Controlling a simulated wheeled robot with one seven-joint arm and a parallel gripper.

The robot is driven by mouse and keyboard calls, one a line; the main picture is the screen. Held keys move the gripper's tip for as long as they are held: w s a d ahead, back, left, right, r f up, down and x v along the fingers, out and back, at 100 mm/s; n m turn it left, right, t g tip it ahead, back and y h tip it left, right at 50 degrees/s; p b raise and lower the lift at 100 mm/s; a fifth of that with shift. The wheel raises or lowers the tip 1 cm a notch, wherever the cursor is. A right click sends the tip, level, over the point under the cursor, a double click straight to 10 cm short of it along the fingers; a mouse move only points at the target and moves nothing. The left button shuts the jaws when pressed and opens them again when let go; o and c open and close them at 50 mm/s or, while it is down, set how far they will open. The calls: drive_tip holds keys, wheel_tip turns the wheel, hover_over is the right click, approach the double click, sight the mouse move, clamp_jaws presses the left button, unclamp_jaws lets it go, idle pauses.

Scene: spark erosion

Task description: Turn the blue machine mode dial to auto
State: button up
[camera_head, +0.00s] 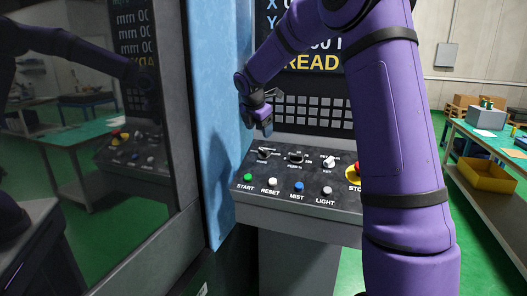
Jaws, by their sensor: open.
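The control panel (240,186) of the blue machine (218,130) slopes in the middle of the view. Three dials stand in its upper row: a dark left dial (264,152), a dark middle dial (296,157) and a right dial (328,162) with a pale handle. Their small labels are too blurred to read surely, so I cannot tell by label which is the mode dial or where it points. My gripper (264,129) is open and hangs above the left dial, apparently apart from it. Its fingers are small and partly dark in this view.
Below the dials are the START button (248,177), RESET button (273,180), MIST button (298,187) and LIGHT button (326,190). The stop button (353,174) is partly behind my arm. A keypad (312,111) stands behind. A glossy dark door (90,130) is at left.

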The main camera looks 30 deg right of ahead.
sight(263, 150)
drive_tip(key=x, duration=1.1)
drive_tip(key=shift+w, duration=0.1)
drive_tip(key=c, duration=0.9)
